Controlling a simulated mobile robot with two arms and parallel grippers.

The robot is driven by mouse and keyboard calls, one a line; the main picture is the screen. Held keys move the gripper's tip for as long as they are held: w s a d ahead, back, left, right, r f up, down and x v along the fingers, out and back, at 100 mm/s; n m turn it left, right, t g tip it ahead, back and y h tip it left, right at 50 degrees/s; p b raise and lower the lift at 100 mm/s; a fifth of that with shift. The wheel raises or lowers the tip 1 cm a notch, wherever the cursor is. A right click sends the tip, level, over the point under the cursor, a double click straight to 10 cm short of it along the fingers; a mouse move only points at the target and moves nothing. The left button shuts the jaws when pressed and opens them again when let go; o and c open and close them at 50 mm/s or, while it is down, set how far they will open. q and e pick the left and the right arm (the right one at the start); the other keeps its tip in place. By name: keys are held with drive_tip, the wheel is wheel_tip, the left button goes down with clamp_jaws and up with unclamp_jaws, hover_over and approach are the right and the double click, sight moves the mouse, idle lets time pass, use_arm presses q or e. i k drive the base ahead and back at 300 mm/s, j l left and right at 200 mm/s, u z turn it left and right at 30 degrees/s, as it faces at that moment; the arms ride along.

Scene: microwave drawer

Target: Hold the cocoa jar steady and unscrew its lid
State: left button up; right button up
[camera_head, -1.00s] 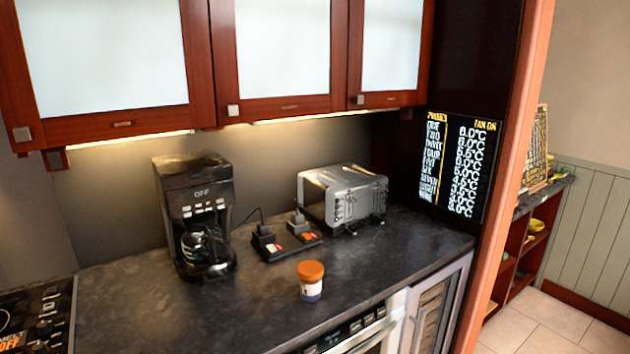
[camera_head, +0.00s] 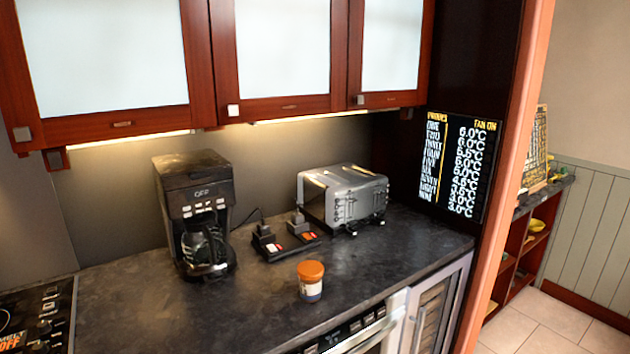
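The cocoa jar (camera_head: 311,291) stands upright on the dark countertop, near its front edge. Neither of my grippers shows in the head view, and nothing touches the jar.
A black coffee maker (camera_head: 193,215) stands to the jar's left. A cooktop (camera_head: 38,318) is at far left. Cabinets (camera_head: 270,55) hang above. The countertop (camera_head: 200,310) around the jar is clear.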

sight(310, 290)
drive_tip(key=i+l+u, duration=0.35)
drive_tip(key=l, duration=0.3)
drive_tip(key=i+l+u, duration=0.15)
drive_tip(key=l, duration=0.2)
